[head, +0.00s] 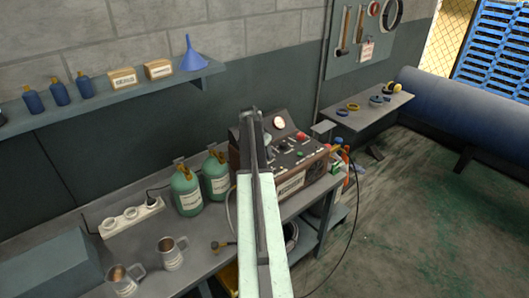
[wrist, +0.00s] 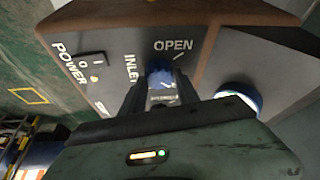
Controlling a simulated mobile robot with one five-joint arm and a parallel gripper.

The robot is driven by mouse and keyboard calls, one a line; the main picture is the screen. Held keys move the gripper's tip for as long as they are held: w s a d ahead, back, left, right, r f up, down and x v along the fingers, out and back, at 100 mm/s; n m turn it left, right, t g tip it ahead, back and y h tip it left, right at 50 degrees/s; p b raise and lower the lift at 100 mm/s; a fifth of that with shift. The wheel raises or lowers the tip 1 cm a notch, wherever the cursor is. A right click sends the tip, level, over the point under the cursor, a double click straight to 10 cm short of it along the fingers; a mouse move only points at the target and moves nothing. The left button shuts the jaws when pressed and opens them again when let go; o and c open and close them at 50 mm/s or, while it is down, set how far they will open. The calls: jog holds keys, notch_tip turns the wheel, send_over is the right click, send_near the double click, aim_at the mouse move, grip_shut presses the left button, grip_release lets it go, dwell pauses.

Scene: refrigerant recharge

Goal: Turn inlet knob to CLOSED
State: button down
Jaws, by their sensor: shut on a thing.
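The inlet knob is the blue knob (wrist: 160,72) in the wrist view, on the dark panel beside the labels INLET and OPEN. My gripper (wrist: 158,84) is shut on this knob, with its two dark fingers on either side of it. The lower label is mostly hidden behind the fingers. In the head view the recharge machine (head: 290,185) stands on the bench, and my arm covers its left part. The knob and my fingertips cannot be made out there.
A POWER switch (wrist: 89,67) lies left of the knob, and a round gauge (wrist: 240,98) lies to its right. Two green cylinders (head: 188,190) stand left of the machine. Two metal mugs (head: 172,255) are at the bench front. A shelf (head: 110,100) runs along the wall.

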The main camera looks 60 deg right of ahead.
dwell(0.6)
jog(key=c, duration=0.9)
grip_release()
jog(key=p+v, duration=0.7)
jog(key=shift+r, duration=0.4)
jog(key=shift+w+a, duration=0.1)
jog(key=shift+a, duration=0.05)
jog(key=shift+a+f, duration=0.1)
